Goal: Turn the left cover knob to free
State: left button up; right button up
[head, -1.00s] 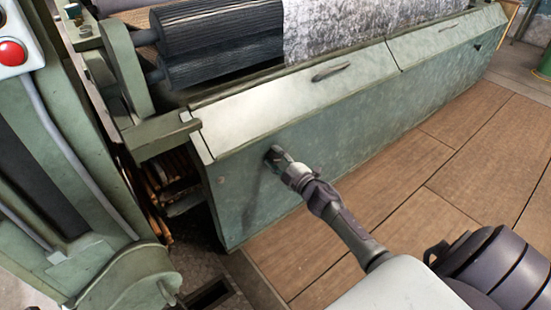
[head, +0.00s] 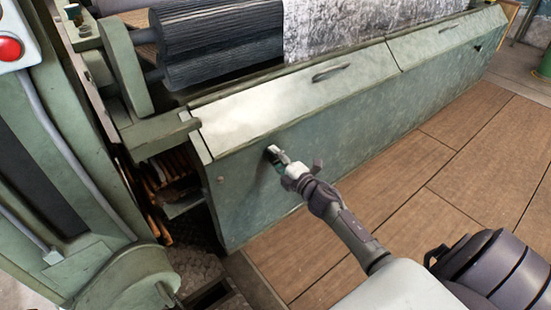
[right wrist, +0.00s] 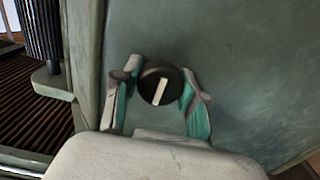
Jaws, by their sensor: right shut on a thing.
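The left cover knob (right wrist: 160,87) is a round black knob with a pale bar that stands nearly upright, its top leaning slightly right in the right wrist view. It sits on the green front face of the cover (head: 262,195). My right gripper (head: 273,154) is at that face near its left end, with its fingers on both sides of the knob, shut on it. In the head view the gripper hides the knob. My left gripper is not in view.
Above the face is a sloped lid (head: 270,98) with a dark handle (head: 333,72). A dark ribbed roller (head: 215,45) lies behind it. A green machine frame (head: 75,160) stands at the left. Brown floor panels (head: 400,180) are clear at the right.

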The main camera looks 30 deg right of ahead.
jog(key=shift+f, duration=0.1)
jog(key=o, duration=1.1)
jog(key=shift+o, duration=0.2)
jog(key=s, duration=1.2)
jog(key=shift+d, duration=0.45)
